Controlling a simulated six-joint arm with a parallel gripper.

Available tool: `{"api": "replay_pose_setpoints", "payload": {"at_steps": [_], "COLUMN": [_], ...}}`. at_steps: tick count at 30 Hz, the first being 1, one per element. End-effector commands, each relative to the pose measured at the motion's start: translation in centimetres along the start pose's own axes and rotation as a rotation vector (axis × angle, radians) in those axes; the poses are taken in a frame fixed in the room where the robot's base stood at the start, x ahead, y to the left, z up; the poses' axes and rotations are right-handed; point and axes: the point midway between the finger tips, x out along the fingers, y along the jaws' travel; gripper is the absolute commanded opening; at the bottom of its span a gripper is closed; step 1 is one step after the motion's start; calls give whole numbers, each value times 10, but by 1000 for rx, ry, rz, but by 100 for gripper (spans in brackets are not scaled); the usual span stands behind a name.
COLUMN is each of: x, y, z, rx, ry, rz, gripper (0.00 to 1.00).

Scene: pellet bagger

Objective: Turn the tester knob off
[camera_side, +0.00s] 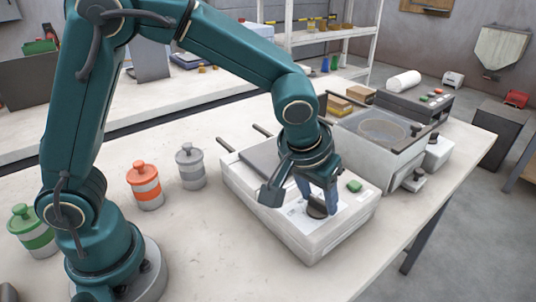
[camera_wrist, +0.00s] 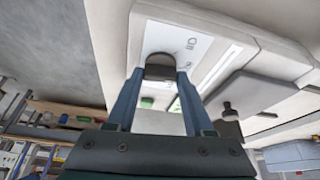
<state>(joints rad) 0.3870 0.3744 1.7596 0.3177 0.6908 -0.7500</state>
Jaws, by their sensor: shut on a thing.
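The tester (camera_side: 285,232) is a low white box on the table, under my gripper in the side view. Its dark round knob (camera_side: 316,210) stands on the white top panel. My gripper (camera_side: 318,200) points down at the panel, and its blue-grey fingers are shut on the knob. In the wrist view, the fingers (camera_wrist: 159,76) lie on both sides of the dark knob (camera_wrist: 160,64). Small printed marks show beside the knob on the white panel (camera_wrist: 190,45). The fingers partly cover the knob, and I cannot tell which setting it points to.
A green button (camera_side: 354,186) sits on the tester, right of the knob. Grey (camera_side: 190,166), orange (camera_side: 144,185) and green (camera_side: 31,230) lidded jars stand to the left. A larger machine (camera_side: 382,140) stands close behind at right. The front table area (camera_side: 215,265) is clear.

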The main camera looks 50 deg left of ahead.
Motion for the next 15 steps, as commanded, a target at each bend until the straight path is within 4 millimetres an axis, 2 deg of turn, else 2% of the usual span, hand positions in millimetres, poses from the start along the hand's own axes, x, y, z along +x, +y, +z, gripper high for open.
{"api": "replay_pose_setpoints", "payload": {"at_steps": [15], "x": [1], "y": [4], "z": [-1], "rx": [-456], "ry": [0], "rz": [-186], "gripper": [0]}}
